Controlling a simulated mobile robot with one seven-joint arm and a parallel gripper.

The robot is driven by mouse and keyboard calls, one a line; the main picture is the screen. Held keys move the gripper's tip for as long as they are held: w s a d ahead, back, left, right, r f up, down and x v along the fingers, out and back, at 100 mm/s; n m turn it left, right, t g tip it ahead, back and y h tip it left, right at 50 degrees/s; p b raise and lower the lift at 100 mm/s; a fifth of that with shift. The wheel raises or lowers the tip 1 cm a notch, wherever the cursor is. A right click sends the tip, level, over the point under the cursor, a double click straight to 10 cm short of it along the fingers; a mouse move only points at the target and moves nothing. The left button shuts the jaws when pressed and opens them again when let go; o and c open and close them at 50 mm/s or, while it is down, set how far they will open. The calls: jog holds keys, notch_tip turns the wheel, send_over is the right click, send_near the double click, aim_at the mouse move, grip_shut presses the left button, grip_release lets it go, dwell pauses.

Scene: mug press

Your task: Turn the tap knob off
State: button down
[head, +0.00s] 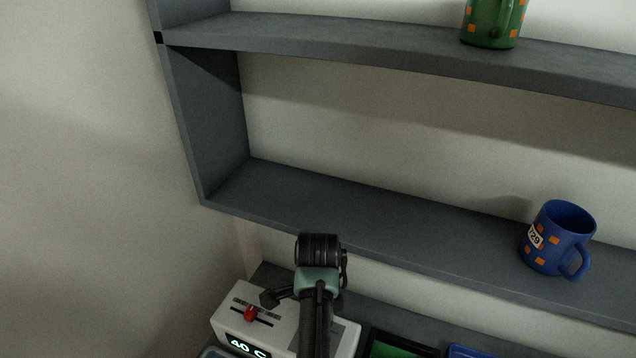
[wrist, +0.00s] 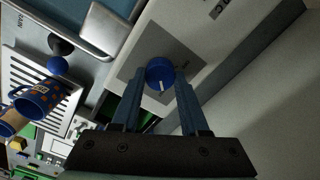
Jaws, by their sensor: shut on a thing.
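The tap knob is a round blue knob (wrist: 160,75) with a white pointer line, on a grey square plate of a white machine. It shows in the wrist view, between the fingertips of my gripper (wrist: 158,80). The fingers are shut on the knob, one on each side. In the head view, my arm hides the knob and the fingertips. The white machine (head: 233,312) there has a red slider (head: 251,314) and a lit display reading 40 C.
A blue mug (head: 556,240) with orange squares stands on the lower shelf, and a green mug (head: 492,22) on the upper shelf. In the wrist view, another blue mug (wrist: 40,98) lies or stands by a slotted white rack (wrist: 22,70). A wall is close on the left.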

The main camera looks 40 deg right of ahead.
jog(key=n+p, duration=0.2)
jog(key=n, duration=0.2)
jog(key=shift+r, duration=0.15)
jog(key=n+p, duration=0.1)
jog(key=n, duration=0.4)
jog(key=shift+n+p, duration=0.3)
jog(key=shift+p, duration=0.1)
jog(key=n+p, duration=0.1)
jog(key=n, duration=0.3)
jog(key=shift+w+n, duration=0.1)
jog(key=shift+n, duration=0.2)
jog(key=n+p, duration=0.1)
jog(key=n, duration=0.3)
jog(key=shift+n, duration=0.3)
jog(key=shift+c, duration=2.1)
grip_release()
notch_tip(320, 180, up, 13)
jog(key=shift+p, duration=0.4)
